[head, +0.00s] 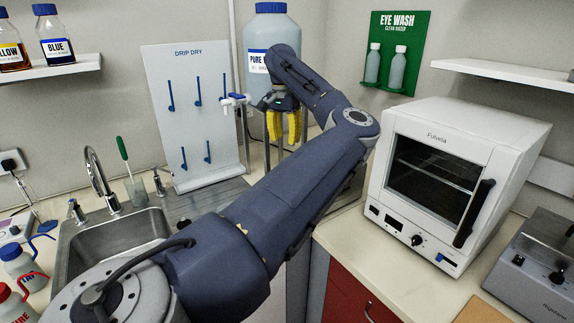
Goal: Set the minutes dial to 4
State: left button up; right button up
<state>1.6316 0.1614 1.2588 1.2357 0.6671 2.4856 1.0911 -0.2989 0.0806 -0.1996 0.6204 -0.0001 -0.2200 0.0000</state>
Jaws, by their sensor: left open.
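A white oven (470,138) labelled Fulvela stands on the right counter, its door shut. Its lower front panel has small dark displays and a black dial (417,240). A grey device (530,272) at the right edge also carries a black knob (557,278). The markings are too small to read, so I cannot tell which dial is the minutes dial or its setting. My left gripper (284,126) is open, its yellow fingers pointing down in front of the big blue-capped bottle (271,40), well left of the oven and apart from its dial. My right gripper is out of view.
A drip-dry board (187,120) with blue pegs and a sink (110,245) are on the left. Wash bottles (25,268) stand at the left edge. A green eye wash panel (398,52) hangs on the wall. Bare counter (370,262) lies before the oven.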

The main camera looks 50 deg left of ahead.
pick_arm(q)
jog(key=f, duration=0.9)
jog(key=shift+w+d+f, duration=0.1)
jog(key=shift+d+f, duration=0.15)
jog(key=shift+f, duration=0.15)
grip_shut()
